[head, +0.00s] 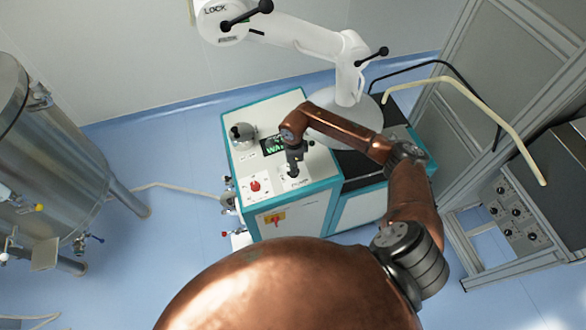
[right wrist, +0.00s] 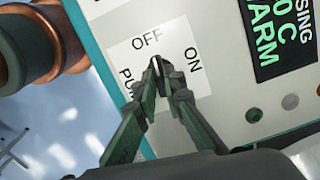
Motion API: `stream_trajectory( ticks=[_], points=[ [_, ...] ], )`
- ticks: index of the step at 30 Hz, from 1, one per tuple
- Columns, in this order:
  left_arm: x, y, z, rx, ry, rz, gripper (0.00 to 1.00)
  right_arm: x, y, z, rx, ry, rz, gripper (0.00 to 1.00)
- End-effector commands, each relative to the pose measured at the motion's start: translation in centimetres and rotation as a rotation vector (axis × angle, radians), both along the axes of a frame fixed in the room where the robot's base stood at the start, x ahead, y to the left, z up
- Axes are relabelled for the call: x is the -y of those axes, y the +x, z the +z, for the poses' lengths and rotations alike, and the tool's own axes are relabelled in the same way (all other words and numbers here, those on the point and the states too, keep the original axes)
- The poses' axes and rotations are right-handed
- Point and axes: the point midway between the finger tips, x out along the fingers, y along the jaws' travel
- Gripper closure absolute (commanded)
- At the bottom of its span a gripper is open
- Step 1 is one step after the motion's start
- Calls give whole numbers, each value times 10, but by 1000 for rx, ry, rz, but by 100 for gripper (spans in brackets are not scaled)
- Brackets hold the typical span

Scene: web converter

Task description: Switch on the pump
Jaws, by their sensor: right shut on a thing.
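The pump switch sits on a white label (right wrist: 180,57) marked OFF, ON and PUM..., on the top panel of a teal-edged cabinet. In the right wrist view, my right gripper (right wrist: 158,68) has its fingertips together over the middle of this label, just below OFF and left of ON. It is shut on the switch knob, which the fingertips almost wholly hide; I cannot tell its exact angle. In the head view, the right gripper (head: 292,171) points down at the pump label (head: 303,182) near the panel's front edge. My left gripper is not in view.
The cabinet (head: 325,205) also bears a red button (head: 255,186), a green-lettered display (head: 273,146), a metal fitting (head: 242,133) and a red-and-yellow switch (head: 274,219) on its front. A white arm (head: 300,35) stands behind. A steel tank (head: 45,150) is at left, a frame rack (head: 500,90) at right.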

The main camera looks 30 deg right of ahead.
Motion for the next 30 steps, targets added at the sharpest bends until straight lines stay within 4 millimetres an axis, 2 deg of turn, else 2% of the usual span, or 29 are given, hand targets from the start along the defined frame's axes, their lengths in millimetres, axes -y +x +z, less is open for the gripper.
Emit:
stream_trajectory(
  ticks=[30],
  points=[
    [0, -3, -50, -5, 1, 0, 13, -2, -1, -1, 150, -36, -926, 100]
  ],
)
